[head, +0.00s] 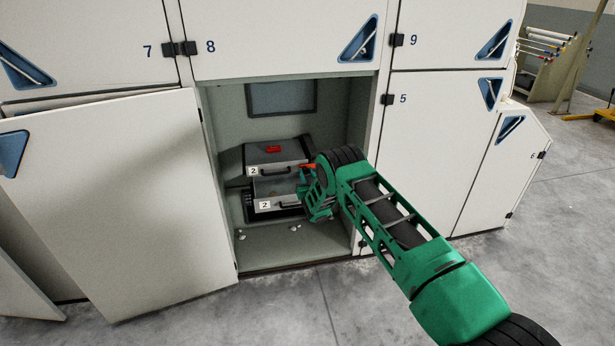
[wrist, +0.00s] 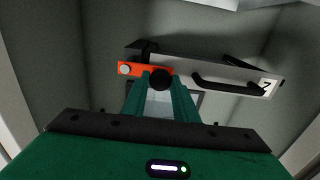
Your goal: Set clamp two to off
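Inside the open cabinet bay, two grey boxes labelled 2 sit one above the other, the upper box (head: 268,157) and the lower box (head: 275,189). An orange-red lever (wrist: 130,69) with a pale round end is at the box's side in the wrist view. A black round knob (wrist: 160,79) adjoins it. A small part of the lever shows beside my gripper in the head view (head: 307,167). My gripper (wrist: 161,76) has its green fingertips on either side of the knob; whether they touch it is unclear. The lever's marked positions are not readable.
A red part (head: 273,149) lies on top of the upper box. The box's black handle (wrist: 222,84) is right of my fingers. The open door (head: 120,200) hangs at the left, and the bay's right wall (head: 362,115) is close to my arm.

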